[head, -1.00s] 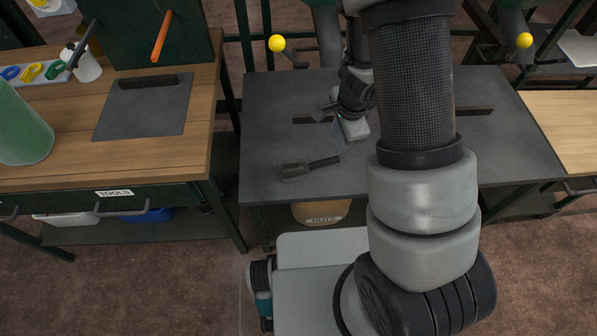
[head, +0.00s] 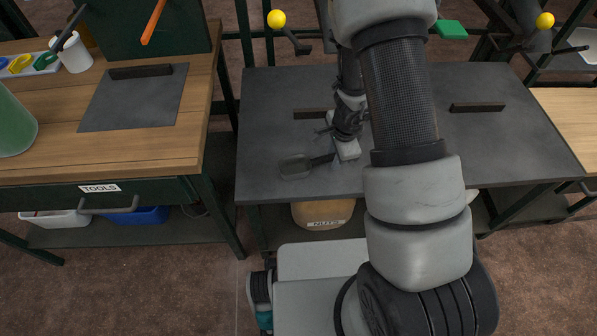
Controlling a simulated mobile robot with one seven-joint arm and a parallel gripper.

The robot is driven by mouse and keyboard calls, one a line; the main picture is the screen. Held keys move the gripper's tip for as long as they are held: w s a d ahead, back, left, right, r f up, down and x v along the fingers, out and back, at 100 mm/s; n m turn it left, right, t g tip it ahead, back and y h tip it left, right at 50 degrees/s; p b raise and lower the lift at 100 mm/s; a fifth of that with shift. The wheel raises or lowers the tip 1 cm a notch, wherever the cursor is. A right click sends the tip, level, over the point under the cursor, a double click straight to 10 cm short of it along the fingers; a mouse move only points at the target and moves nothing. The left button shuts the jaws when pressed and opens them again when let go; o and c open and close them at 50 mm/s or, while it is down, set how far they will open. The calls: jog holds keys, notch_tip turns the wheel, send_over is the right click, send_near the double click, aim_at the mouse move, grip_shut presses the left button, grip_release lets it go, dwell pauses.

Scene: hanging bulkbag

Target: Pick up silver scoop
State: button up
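The silver scoop (head: 297,165) lies on the dark grey table near its front edge. Its dark handle points right and slightly back. My gripper (head: 341,149) is low over the table at the handle's end, just right of the scoop. The fingers are small and partly hidden by the wrist, so I cannot tell whether they are open or shut, or whether they touch the handle.
Two dark bars, one at the right (head: 477,107) and one behind my gripper (head: 310,114), lie on the dark grey table (head: 270,100). A wooden workbench (head: 150,150) stands at the left. The table's left part is clear.

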grip_shut()
jog(key=shift+r, duration=0.1)
